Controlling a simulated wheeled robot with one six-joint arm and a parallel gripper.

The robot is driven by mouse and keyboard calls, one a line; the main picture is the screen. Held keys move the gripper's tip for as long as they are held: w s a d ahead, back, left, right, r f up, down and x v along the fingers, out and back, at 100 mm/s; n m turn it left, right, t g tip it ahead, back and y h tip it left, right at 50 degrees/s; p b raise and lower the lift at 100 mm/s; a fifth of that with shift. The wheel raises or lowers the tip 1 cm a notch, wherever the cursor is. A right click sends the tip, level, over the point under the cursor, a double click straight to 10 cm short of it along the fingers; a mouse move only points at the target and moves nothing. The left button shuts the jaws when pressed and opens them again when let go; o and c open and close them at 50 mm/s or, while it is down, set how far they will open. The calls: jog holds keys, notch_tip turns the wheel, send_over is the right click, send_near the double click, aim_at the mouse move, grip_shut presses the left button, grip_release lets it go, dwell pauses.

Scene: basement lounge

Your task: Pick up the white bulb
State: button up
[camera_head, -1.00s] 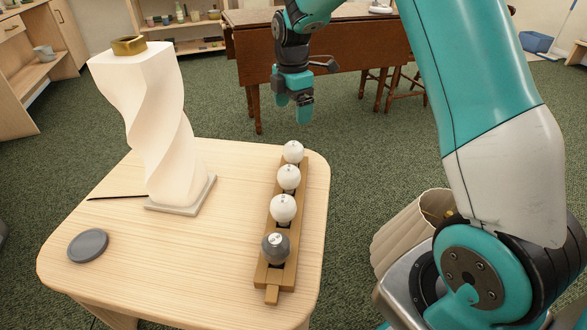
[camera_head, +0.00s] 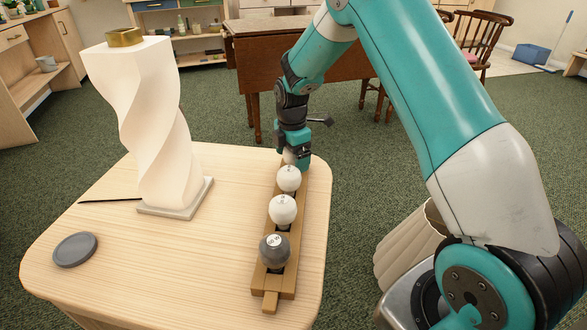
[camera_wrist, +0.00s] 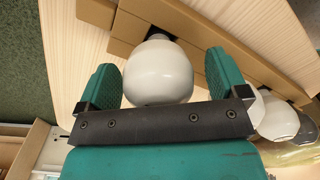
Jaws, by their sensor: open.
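Several bulbs stand in a row in a wooden rack (camera_head: 268,283) on the table's right side in the head view. The two nearer white bulbs (camera_head: 283,210) (camera_head: 288,178) show clearly, and a dark grey bulb (camera_head: 274,252) sits at the near end. The farthest white bulb (camera_head: 289,157) is mostly hidden by my gripper (camera_head: 298,160). In the wrist view this white bulb (camera_wrist: 160,72) lies between the two teal fingers of my open gripper (camera_wrist: 163,80).
A twisted white lamp (camera_head: 158,130) on a square base stands on the light wood table (camera_head: 190,265), left of the rack. A grey disc (camera_head: 75,249) lies at front left. A brown table (camera_head: 300,48) stands behind.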

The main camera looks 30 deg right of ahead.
jog(key=shift+f, duration=0.15)
jog(key=shift+c, duration=0.4)
jog(key=c, duration=0.8)
jog(key=shift+c, duration=0.2)
